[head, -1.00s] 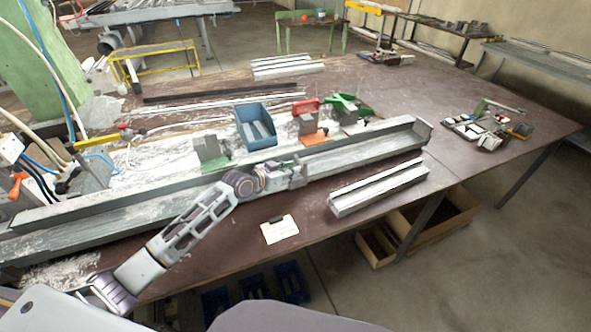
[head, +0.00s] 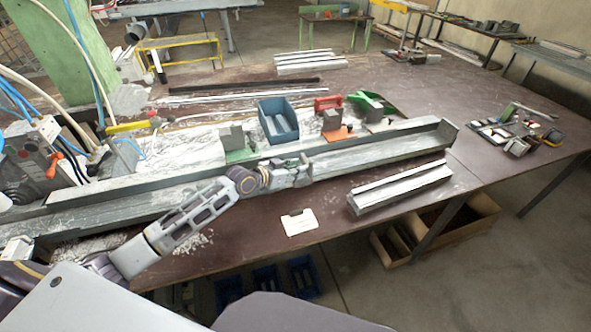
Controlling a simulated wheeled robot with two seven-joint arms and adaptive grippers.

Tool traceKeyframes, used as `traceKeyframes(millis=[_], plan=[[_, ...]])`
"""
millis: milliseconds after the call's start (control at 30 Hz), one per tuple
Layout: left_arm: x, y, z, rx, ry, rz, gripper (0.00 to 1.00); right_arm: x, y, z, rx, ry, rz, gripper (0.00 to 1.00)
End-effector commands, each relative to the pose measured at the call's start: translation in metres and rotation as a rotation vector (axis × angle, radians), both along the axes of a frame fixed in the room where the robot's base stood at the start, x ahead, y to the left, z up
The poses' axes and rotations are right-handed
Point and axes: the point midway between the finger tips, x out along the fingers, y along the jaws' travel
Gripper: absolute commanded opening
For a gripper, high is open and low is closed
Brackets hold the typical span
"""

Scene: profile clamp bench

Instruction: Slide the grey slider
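My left gripper (head: 298,172) is over the long grey channel rail (head: 385,147) on the brown bench, at its near side. Its fingers are small and blend with the rail, so I cannot tell whether they are open or shut, or touching anything. Grey blocks stand behind the rail: one on a green base (head: 232,138), one by an orange base (head: 331,121) and one by a green part (head: 374,114). Which piece is the grey slider is not clear; part of the rail is hidden by my gripper and arm. My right gripper is out of view.
A blue bin (head: 277,121) stands behind the rail, beside a red-handled part (head: 328,103). A pale profile piece (head: 402,188) and a white card (head: 299,222) lie in front. Loose profiles (head: 305,63) lie at the back. The right part of the bench has free room.

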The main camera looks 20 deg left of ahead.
Motion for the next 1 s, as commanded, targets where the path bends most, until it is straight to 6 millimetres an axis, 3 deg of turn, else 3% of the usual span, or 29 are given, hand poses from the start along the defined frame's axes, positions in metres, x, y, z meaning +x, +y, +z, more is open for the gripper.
traceKeyframes(millis=[100,567,1000], plan=[[0.000,0.000,0.000,0.000,0.000,0.000,0.45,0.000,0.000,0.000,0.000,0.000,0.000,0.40],[-0.003,0.002,0.002,-0.001,-0.001,0.000,0.45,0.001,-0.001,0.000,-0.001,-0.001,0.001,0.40],[-0.030,0.019,0.014,0.001,0.001,0.001,0.45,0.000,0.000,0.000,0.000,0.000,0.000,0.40]])
